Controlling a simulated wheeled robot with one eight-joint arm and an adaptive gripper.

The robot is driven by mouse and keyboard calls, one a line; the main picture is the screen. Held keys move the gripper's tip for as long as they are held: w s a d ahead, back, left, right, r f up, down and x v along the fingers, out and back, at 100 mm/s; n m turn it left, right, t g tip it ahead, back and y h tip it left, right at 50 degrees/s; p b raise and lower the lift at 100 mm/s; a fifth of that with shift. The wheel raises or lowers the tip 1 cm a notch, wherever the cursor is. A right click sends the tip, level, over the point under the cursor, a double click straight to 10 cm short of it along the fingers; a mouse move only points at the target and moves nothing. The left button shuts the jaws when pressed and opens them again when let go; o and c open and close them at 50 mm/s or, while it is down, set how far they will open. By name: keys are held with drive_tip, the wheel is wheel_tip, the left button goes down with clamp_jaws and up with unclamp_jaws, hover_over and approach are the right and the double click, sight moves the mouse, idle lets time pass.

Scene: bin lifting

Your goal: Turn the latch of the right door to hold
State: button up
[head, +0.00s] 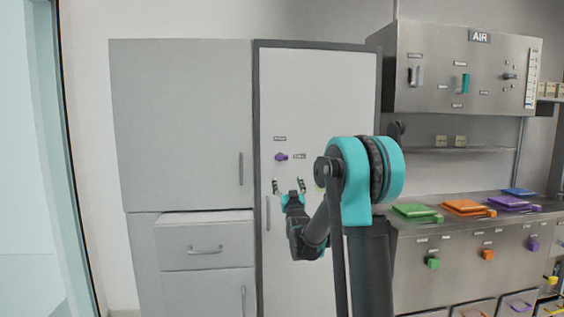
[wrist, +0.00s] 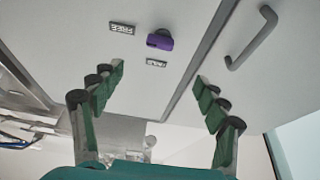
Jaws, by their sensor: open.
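The right door (head: 320,90) is a tall pale panel in a dark frame, and it looks shut. A small purple latch (head: 281,157) sits on it, lying roughly sideways. In the wrist view, the latch (wrist: 160,40) has a FREE label (wrist: 121,28) at its left and another label (wrist: 156,62), too blurred to read surely, below it. In the head view, the labels are right of the latch and above it. My gripper (head: 288,187) is open and empty just below the latch. In the wrist view, my gripper's fingers (wrist: 158,76) are spread, with the latch beyond their tips, apart from them.
A vertical handle (head: 268,212) is low on the right door. The left cabinet door (head: 180,120) has its own handle (head: 240,168). A steel AIR panel (head: 465,65) and a counter (head: 470,215) with coloured lids stand at the right.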

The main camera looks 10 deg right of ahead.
sight(282, 159)
drive_tip(key=x, duration=1.6)
drive_tip(key=shift+w, duration=0.35)
drive_tip(key=c, duration=1.2)
